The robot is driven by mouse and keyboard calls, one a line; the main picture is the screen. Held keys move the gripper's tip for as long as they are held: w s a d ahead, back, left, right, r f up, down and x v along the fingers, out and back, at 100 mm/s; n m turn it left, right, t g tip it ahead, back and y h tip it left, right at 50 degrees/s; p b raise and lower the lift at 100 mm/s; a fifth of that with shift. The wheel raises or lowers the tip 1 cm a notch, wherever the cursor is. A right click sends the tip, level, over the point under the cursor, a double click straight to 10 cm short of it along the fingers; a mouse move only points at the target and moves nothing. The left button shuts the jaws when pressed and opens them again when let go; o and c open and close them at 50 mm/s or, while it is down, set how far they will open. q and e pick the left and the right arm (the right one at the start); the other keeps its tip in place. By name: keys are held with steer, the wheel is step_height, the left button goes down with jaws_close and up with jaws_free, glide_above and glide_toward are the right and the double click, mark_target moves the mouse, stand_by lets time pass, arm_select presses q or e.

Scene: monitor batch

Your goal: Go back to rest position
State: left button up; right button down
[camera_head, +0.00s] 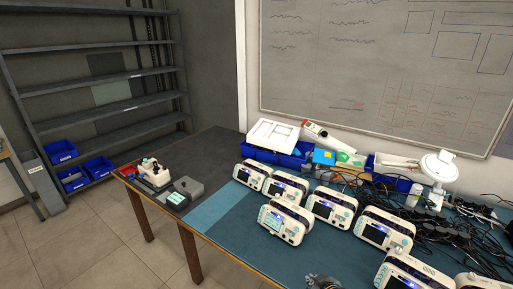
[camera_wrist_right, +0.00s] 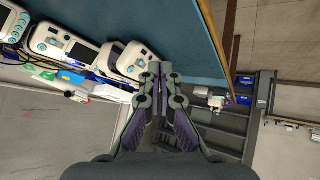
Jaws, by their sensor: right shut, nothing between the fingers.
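My right gripper (camera_head: 320,280) shows only in part at the bottom edge of the head view, in front of the white monitors and over the table. In the right wrist view its two fingers (camera_wrist_right: 164,75) are together, shut with nothing between them. My left gripper is in neither view. Monitors also show in the right wrist view (camera_wrist_right: 62,45).
A small white device (camera_head: 154,173) and a grey one (camera_head: 178,199) stand at the table's left end. Blue bins, a white tray (camera_head: 272,134), a lamp (camera_head: 438,168) and tangled black cables lie at the back and right. Shelves (camera_head: 100,80) stand behind left. The floor at front left is clear.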

steer(key=s+d+r+m+g+h, duration=0.1)
steer(key=s+d+r+m+g, duration=0.15)
steer(key=s, duration=0.75)
steer(key=s+d+r+m+g+h, duration=0.2)
steer(key=s+d+r+g, duration=0.1)
steer(key=s, duration=0.8)
step_height(320, 180, down, 27)
steer(key=s+d+g+b, duration=0.1)
steer(key=s+d, duration=0.1)
steer(key=d, duration=0.1)
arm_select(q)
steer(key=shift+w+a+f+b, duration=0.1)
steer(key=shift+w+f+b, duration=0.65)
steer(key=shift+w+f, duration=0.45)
arm_select(e)
steer(key=s+d+f+g, duration=0.1)
steer(key=s+f, duration=1.7)
steer(key=shift+s, duration=0.25)
